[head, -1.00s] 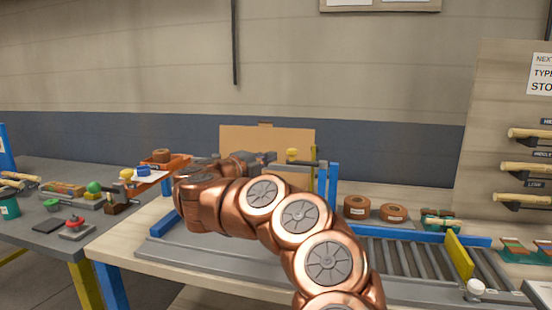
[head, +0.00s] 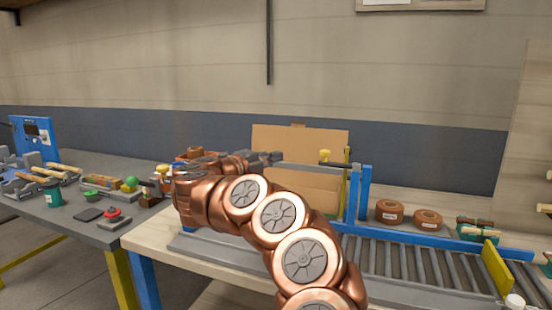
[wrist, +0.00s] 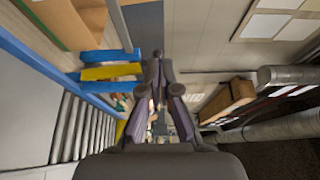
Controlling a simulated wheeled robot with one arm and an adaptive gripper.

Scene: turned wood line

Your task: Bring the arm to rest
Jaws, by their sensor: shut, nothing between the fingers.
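My copper-coloured arm reaches up from the bottom of the head view and bends to the left above the front of the light wood bench (head: 150,235). My gripper (head: 272,157) is at its far end, pointing right, in front of the open cardboard box (head: 300,142). In the wrist view my gripper (wrist: 155,62) shows its dark fingers together, shut and empty. It is raised above the bench and appears to touch nothing. Part of the box and the orange bin behind is hidden by my arm.
A roller conveyor (head: 400,262) with blue rails and a yellow stop plate (head: 497,268) runs to the right. Two brown tape rolls (head: 389,211) lie behind it. A grey table (head: 60,225) at left holds tools, a green cup (head: 52,195) and a blue machine (head: 35,138).

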